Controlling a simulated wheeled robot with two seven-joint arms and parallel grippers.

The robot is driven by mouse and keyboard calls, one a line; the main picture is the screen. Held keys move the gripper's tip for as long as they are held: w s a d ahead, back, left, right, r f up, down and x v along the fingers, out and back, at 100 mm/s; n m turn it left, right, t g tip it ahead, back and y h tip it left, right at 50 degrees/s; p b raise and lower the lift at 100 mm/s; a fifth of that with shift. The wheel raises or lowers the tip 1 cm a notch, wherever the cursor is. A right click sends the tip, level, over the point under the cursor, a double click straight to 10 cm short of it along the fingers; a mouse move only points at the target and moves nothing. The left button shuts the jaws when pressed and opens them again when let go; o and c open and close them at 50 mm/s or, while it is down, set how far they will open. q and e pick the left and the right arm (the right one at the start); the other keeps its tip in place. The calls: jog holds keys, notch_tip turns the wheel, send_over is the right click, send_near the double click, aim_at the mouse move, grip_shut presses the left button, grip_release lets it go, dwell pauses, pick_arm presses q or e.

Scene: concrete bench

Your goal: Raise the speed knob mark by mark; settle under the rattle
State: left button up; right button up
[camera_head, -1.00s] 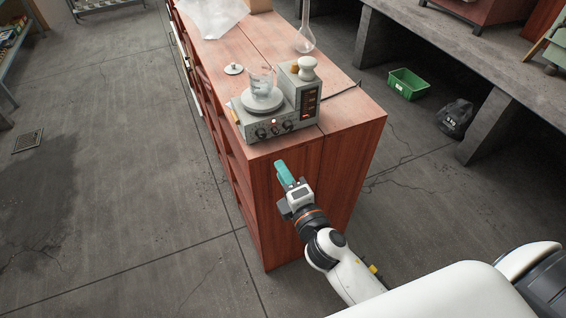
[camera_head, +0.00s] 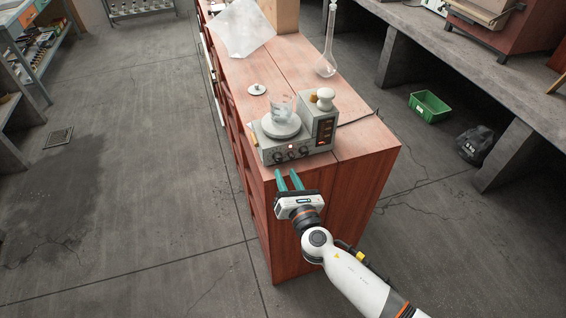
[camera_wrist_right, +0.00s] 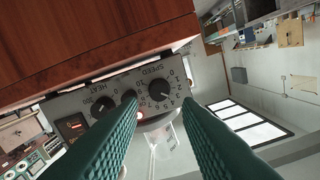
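A grey hotplate stirrer (camera_head: 270,151) stands on the near end of the wooden cabinet, with a glass beaker (camera_head: 282,108) on its round white plate. Its front has several dark knobs and a small red light. The speed knob (camera_wrist_right: 160,90), with a numbered scale and the word SPEED, shows between my fingers in the wrist view; the heat knob (camera_wrist_right: 103,106) is to its left. In the head view the speed knob (camera_head: 278,157) is the leftmost. My right gripper (camera_head: 288,174) is open, its teal fingers pointing at the panel, apparently short of the knob. My left gripper is out of view.
The reddish cabinet top (camera_head: 365,137) is bare at right of the stirrer. A cable runs off the stirrer's right side. A green bin (camera_head: 429,106) is on the floor.

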aim_at(279, 161)
jog(key=x, duration=0.5)
jog(key=shift+w+a, duration=0.1)
jog(key=shift+w, duration=0.05)
grip_shut()
jog(key=shift+b, duration=0.35)
